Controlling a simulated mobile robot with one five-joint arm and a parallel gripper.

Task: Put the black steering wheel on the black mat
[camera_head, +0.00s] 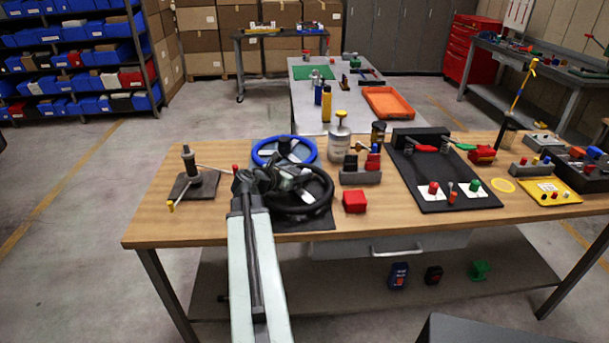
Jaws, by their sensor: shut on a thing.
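The black steering wheel (329,200) is on the left half of the wooden workbench, over a small black mat (318,224). Only the mat's front part shows below the wheel's rim; I cannot tell whether the wheel touches it or hangs just above it. My gripper (292,181) reaches in from the front left and is shut on the black steering wheel near its middle. My gripper and wrist hide the wheel's left side and part of its hub.
A blue steering wheel (308,144) lies just behind. A red block (355,201) sits close to the right, and a post stand (193,181) to the left. A grey can (339,143) and a dark tool board (430,196) stand farther right. The bench's front left is clear.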

